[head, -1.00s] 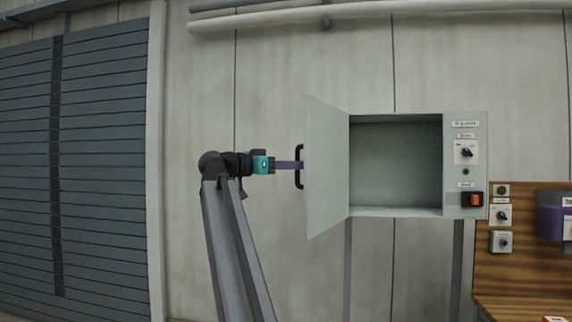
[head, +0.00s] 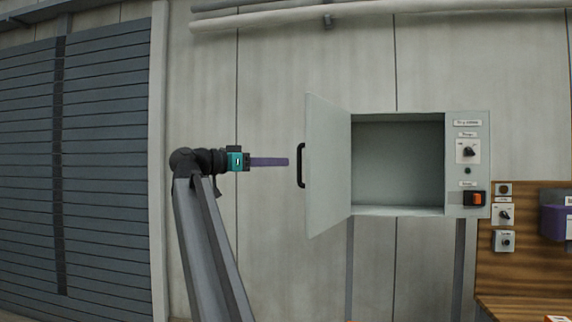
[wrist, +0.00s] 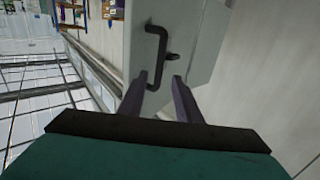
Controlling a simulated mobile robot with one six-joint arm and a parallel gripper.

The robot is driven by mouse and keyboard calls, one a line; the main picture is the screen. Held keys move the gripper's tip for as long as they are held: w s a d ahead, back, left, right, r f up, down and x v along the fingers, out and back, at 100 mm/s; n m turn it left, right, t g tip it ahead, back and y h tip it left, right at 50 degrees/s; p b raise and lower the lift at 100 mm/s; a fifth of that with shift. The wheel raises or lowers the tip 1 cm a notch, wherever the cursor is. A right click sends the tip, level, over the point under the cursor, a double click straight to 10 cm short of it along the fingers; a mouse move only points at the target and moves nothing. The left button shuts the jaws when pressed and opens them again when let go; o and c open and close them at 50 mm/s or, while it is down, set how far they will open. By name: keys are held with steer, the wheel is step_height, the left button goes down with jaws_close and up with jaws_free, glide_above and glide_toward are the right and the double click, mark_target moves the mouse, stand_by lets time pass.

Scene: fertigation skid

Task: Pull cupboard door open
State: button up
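The cupboard door (head: 328,165) is pale grey and stands wide open, swung out on the left side of the wall cupboard (head: 398,165). The cupboard's inside is in view and looks empty. A black bar handle (head: 301,165) is on the door's outer face near its free edge; it also shows in the wrist view (wrist: 157,45). My gripper (head: 288,162) is left of the handle, with a small gap between the fingertips and the handle.
A control panel with a knob and an orange switch (head: 474,199) is at the cupboard's right. A wooden board (head: 520,260) with more switches stands further right. A grey slatted shutter (head: 105,170) is at the left.

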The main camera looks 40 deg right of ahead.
steer(key=a, duration=0.6)
steer(key=shift+w, duration=0.3)
steer(key=shift+w, duration=0.1)
